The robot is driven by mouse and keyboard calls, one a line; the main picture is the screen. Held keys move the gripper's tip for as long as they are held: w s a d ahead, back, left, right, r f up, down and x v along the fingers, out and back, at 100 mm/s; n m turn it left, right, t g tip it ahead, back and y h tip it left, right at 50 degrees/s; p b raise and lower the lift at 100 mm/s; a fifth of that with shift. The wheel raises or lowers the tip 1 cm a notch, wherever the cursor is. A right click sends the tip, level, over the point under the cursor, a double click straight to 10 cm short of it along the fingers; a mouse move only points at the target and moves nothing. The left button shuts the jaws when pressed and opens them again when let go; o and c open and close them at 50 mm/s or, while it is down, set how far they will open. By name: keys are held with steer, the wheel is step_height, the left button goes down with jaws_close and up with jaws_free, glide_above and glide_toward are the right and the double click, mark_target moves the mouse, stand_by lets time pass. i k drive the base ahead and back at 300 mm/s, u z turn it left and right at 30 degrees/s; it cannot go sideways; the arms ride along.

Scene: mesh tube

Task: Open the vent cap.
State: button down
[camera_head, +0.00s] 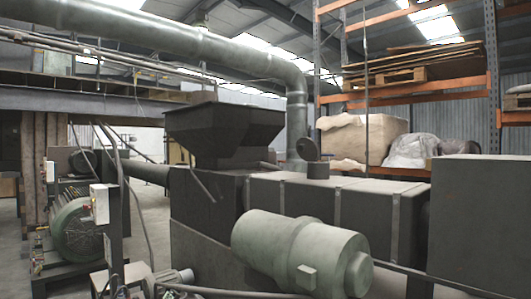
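What looks like the vent cap (307,149) is a dark round disc standing upright above a short dark vent stub (318,170). The stub rises from the top of a long dark machine housing (292,190), just right of the hopper. The disc appears tilted up at the stub's left edge; its hinge is too small to make out. My gripper is not in view.
A black hopper (222,135) stands left of the vent. A large grey-green motor (300,250) sits in front of the housing. A dark box (480,225) stands at the right. Pallet racking (420,95) is behind. Bare floor shows at the left (150,220).

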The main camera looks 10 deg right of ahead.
mark_target(307, 148)
steer(key=u, duration=0.25)
steer(key=i, duration=1.5)
steer(key=u, duration=0.2)
